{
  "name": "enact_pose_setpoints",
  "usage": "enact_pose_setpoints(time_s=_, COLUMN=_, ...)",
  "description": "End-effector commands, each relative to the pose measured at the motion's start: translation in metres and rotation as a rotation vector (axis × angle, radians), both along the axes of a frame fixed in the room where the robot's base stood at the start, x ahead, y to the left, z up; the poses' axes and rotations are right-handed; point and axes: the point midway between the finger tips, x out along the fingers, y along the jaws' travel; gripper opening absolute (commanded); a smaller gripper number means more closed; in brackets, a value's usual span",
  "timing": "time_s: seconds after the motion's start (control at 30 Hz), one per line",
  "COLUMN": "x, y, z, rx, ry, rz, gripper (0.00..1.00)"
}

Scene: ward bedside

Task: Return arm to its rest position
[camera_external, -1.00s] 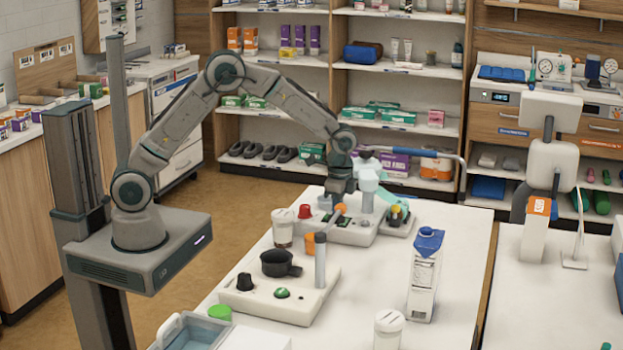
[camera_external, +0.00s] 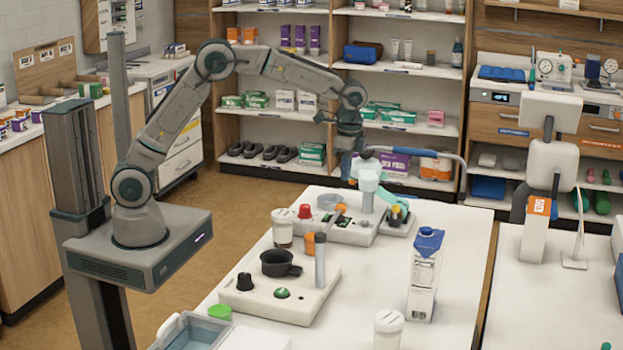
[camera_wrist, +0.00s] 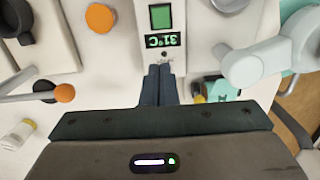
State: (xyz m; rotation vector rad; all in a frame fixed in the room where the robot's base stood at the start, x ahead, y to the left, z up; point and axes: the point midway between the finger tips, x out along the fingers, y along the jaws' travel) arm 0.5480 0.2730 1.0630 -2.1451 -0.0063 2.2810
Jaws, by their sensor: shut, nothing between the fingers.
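My gripper (camera_external: 346,172) points down above the rear of the white table (camera_external: 459,215). It is raised clear of the white device (camera_external: 344,237) below it, which has a red knob (camera_external: 305,211). In the wrist view my gripper's two dark fingers (camera_wrist: 159,80) are together with nothing between them. The same view shows a green screen (camera_wrist: 161,17) and a small display reading 31°C (camera_wrist: 162,40) beyond the fingertips. My arm is bent up and reaches out to the right from its base.
A pale upright piece (camera_external: 369,176) stands close to the right of my gripper. Nearer on the table are a black cup (camera_external: 281,263), a carton (camera_external: 424,277), a lidded jar (camera_external: 388,330) and a blue-lined tub (camera_external: 195,333). Shelves (camera_external: 270,114) stand behind.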

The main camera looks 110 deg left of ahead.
Motion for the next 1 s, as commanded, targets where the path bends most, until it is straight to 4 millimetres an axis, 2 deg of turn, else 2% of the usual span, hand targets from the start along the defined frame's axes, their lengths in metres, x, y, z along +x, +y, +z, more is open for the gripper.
enact_pose_setpoints(time_s=0.1, x=0.003, y=0.000, z=0.012, rx=0.001, ry=-0.002, rz=0.000, gripper=0.00)
enact_pose_setpoints(time_s=0.3, x=0.003, y=-0.002, z=0.019, rx=0.001, ry=-0.002, rz=-0.001, gripper=0.00)
enact_pose_setpoints(time_s=0.43, x=-0.001, y=-0.018, z=0.030, rx=0.009, ry=-0.018, rz=-0.004, gripper=0.00)
enact_pose_setpoints(time_s=0.57, x=-0.015, y=-0.054, z=0.051, rx=0.022, ry=-0.051, rz=-0.007, gripper=0.00)
enact_pose_setpoints(time_s=0.67, x=-0.033, y=-0.089, z=0.067, rx=0.031, ry=-0.083, rz=-0.008, gripper=0.00)
enact_pose_setpoints(time_s=0.8, x=-0.064, y=-0.133, z=0.084, rx=0.040, ry=-0.130, rz=-0.007, gripper=0.00)
enact_pose_setpoints(time_s=1.0, x=-0.117, y=-0.188, z=0.095, rx=0.041, ry=-0.199, rz=-0.005, gripper=0.00)
